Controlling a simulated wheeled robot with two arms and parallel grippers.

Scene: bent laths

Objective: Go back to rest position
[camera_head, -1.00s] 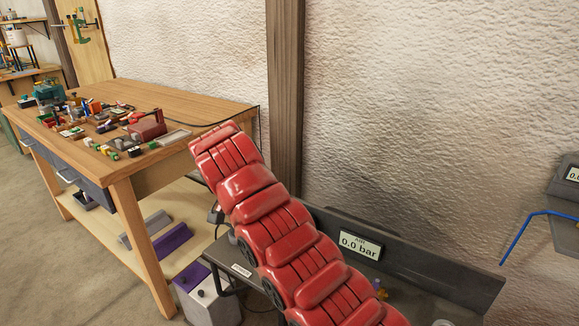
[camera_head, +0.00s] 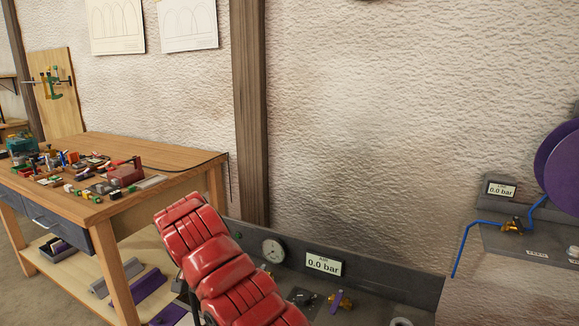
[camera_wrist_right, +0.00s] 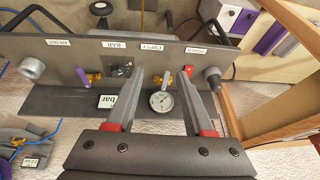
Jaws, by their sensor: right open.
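My right gripper (camera_wrist_right: 161,74) shows in the right wrist view, its two grey fingers spread apart with a clear gap between the tips. Nothing is held between them. Beyond the gap a round gauge (camera_wrist_right: 161,101) and a grey panel with labels (camera_wrist_right: 60,62) are seen upside down; I cannot tell how far off they are. No gripper tips show in the head view. A red, ribbed, segmented form (camera_head: 222,268) fills its lower middle; I cannot tell whether it is one of my arms. My left gripper is out of sight.
A wooden workbench (camera_head: 160,148) with many small parts stands at the left. A grey panel (camera_head: 385,278) with a 0.0 bar display (camera_head: 324,263) and a gauge (camera_head: 273,250) runs along the wall. A purple reel (camera_head: 562,165) and a second display (camera_head: 501,190) are at the right.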

